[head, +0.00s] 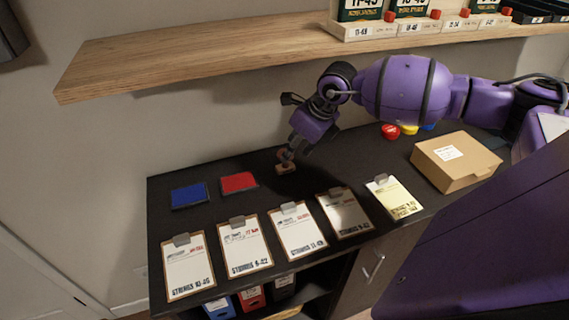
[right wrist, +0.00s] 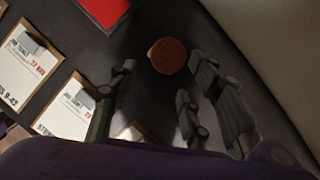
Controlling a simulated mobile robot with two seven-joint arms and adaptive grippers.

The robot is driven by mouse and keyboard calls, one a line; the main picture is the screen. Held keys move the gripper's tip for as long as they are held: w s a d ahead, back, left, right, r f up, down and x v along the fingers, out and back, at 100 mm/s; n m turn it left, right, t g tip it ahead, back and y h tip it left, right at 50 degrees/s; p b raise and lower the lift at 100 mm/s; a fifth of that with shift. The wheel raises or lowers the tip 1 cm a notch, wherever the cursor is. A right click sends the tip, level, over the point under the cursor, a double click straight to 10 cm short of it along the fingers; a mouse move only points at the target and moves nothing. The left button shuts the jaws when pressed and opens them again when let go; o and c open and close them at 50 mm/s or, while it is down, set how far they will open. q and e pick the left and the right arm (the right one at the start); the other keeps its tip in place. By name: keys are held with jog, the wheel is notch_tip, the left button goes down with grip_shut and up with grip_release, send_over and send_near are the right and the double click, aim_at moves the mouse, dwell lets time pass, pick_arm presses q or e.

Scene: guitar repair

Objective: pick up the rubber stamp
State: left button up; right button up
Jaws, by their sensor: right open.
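The rubber stamp (head: 286,167) stands on the dark bench top, just right of the red ink pad. It is small and brown, with a round knob-like top that shows in the right wrist view (right wrist: 168,55). My right gripper (head: 291,149) is right above it, pointing down, and partly hides it. In the right wrist view the gripper (right wrist: 163,68) has its fingers spread, with the stamp's top in line with the gap between the fingertips. Whether the fingers reach down beside the stamp I cannot tell. My left gripper is not in view.
A red pad (head: 239,183) and a blue pad (head: 189,195) lie left of the stamp. Several clipboards (head: 246,246) line the front edge. A cardboard box (head: 456,161) stands at right. A wooden shelf (head: 200,66) hangs above the bench.

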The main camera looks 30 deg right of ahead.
jog(key=shift+w+a, duration=0.3)
jog(key=shift+w, duration=0.45)
jog(key=shift+x, duration=2.5)
jog(key=c, duration=1.1)
jog(key=shift+r, duration=0.15)
